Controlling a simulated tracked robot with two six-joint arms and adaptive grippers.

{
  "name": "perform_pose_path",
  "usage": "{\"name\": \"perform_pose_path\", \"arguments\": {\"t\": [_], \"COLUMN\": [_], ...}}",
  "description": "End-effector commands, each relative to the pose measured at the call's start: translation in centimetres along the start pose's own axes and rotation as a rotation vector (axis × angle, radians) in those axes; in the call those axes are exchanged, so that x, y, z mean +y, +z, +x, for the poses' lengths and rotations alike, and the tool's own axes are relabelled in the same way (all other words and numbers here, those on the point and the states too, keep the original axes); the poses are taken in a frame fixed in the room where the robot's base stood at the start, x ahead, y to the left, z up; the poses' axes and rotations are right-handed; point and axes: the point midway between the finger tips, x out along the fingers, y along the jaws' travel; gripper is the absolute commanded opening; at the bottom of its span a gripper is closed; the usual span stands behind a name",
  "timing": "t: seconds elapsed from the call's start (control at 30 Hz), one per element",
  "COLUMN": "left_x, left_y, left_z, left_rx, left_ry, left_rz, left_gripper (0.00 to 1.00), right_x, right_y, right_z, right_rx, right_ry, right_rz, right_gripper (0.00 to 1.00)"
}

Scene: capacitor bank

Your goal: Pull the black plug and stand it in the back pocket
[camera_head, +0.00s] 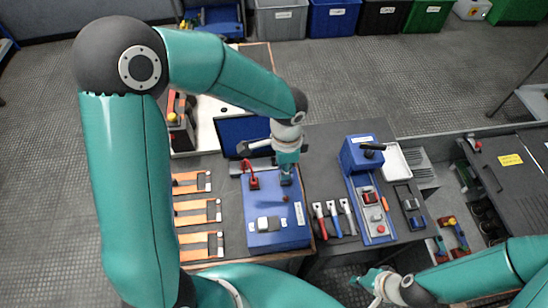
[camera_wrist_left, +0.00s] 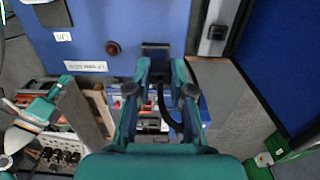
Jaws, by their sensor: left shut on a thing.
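The blue box (camera_head: 277,222) stands on the dark bench in the middle of the head view; its blue face (camera_wrist_left: 105,20) fills the upper left of the left wrist view. My left gripper (camera_head: 287,174) reaches down to the back right of the box. In the left wrist view its fingers (camera_wrist_left: 157,72) are shut on the black plug (camera_wrist_left: 156,54), which is at the box's face with a black cable trailing from it. Whether the plug is still seated I cannot tell. My right gripper (camera_head: 372,281) is low at the right, away from the box. I cannot make out the back pocket.
A red plug with a red lead (camera_head: 253,182) is on the box, left of my left gripper. Hand tools (camera_head: 333,220) lie to the right, beside a blue device (camera_head: 362,153). Orange-and-black holders (camera_head: 197,211) lie to the left. A blue panel (camera_head: 243,133) stands behind.

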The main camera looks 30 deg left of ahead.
Motion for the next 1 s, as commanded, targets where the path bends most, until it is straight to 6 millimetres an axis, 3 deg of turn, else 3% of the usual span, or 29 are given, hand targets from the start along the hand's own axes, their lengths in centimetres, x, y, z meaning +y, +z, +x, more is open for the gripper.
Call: {"name": "perform_pose_path", "arguments": {"t": [0.47, 1.0], "left_x": [0.6, 0.5], "left_y": [0.0, -0.1], "left_z": [0.0, 1.6], "left_rx": [0.000, 0.000], "left_ry": [0.000, 0.000], "left_rz": [0.000, 0.000], "left_gripper": [0.00, 0.00], "right_x": [0.1, 0.6], "right_y": [0.0, 0.0], "right_z": [0.2, 1.6], "right_rx": [0.000, 0.000], "right_ry": [0.000, 0.000], "right_rz": [0.000, 0.000], "right_gripper": [0.00, 0.00]}}
